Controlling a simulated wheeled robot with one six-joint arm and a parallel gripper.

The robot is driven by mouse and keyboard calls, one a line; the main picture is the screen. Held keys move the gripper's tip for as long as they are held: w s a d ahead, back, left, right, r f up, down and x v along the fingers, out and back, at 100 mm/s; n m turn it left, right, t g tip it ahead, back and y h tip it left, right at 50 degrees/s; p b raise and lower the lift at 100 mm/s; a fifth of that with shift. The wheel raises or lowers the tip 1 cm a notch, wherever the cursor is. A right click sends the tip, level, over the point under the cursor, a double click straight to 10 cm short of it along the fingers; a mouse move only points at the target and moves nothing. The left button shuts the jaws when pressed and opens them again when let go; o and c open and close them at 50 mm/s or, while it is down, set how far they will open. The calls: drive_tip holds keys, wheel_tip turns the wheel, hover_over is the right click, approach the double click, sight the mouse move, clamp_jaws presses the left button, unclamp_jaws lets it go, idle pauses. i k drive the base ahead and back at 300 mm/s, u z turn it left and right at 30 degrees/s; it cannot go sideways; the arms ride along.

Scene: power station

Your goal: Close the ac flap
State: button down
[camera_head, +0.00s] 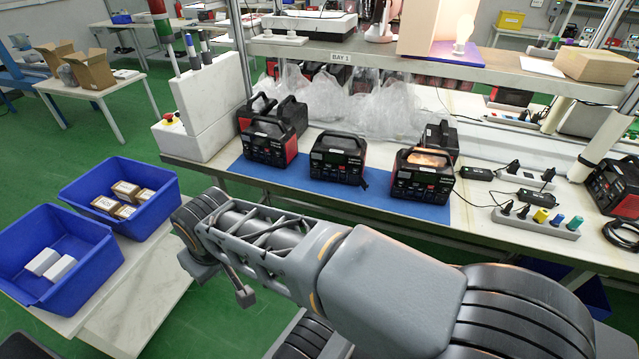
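Three black power stations with red sides stand in a front row on a blue mat (235,172): a left one (268,145), a middle one (337,158) and a right one (422,178). The right one has a bright orange-tan patch on top. Their front panels face me, but they are too small to make out an AC flap or whether one is open. My arm stretches across the foreground, in front of the bench and apart from the stations. My gripper's fingers do not show in this view.
More black units (290,112) stand behind the row, with clear plastic bags (375,105). A power strip with coloured plugs (536,222) and black adapters (476,173) lie at right. Blue bins (120,190) stand on a low table at left. A shelf (400,62) overhangs the bench.

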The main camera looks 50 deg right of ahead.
sight(338, 153)
drive_tip(key=u, duration=0.9)
drive_tip(key=k, duration=2.6)
drive_tip(key=z, duration=0.95)
drive_tip(key=k, duration=0.45)
drive_tip(key=u, duration=1.15)
drive_tip(key=i, duration=1.85)
drive_tip(key=z, duration=1.25)
drive_tip(key=i, duration=0.9)
drive_tip(key=z, duration=0.85)
